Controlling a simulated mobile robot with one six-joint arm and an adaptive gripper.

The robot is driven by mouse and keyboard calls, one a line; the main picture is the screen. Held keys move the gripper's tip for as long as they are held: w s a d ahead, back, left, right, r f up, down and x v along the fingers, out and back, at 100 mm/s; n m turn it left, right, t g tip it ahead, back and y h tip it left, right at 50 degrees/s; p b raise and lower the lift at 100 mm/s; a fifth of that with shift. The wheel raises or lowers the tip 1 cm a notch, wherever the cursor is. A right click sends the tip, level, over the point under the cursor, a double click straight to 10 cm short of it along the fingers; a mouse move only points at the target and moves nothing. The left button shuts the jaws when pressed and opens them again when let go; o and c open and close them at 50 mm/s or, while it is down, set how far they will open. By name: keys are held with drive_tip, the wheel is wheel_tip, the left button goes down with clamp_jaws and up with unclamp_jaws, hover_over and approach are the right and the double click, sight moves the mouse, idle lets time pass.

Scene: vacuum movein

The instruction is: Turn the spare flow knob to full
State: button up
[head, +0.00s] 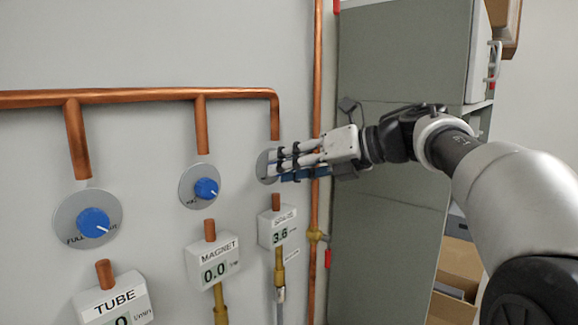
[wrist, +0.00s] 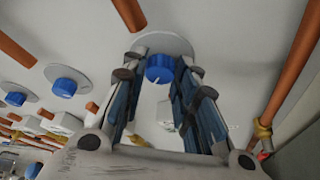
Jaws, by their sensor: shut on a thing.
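The spare flow knob is the rightmost of the three dials on the wall. Its grey round plate (head: 263,167) shows at the left of my fingers in the head view, which hide the knob there. In the wrist view the blue spare knob (wrist: 159,69) with a white pointer mark sits between my fingertips. My gripper (head: 275,165) is shut on this knob, its fingers to either side of it. The meter below, its label too small to read surely, shows 3.6 (head: 279,229).
The magnet knob (head: 206,188) and tube knob (head: 93,222) are to the left, with meters below them; the magnet meter (head: 214,262) reads 0.0. Copper pipes (head: 140,95) run above. A vertical pipe (head: 317,90) and a grey cabinet (head: 395,150) stand to the right.

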drive_tip(key=o, duration=0.8)
drive_tip(key=shift+c, duration=0.2)
drive_tip(key=v, duration=1.2)
drive_tip(key=shift+a, duration=0.1)
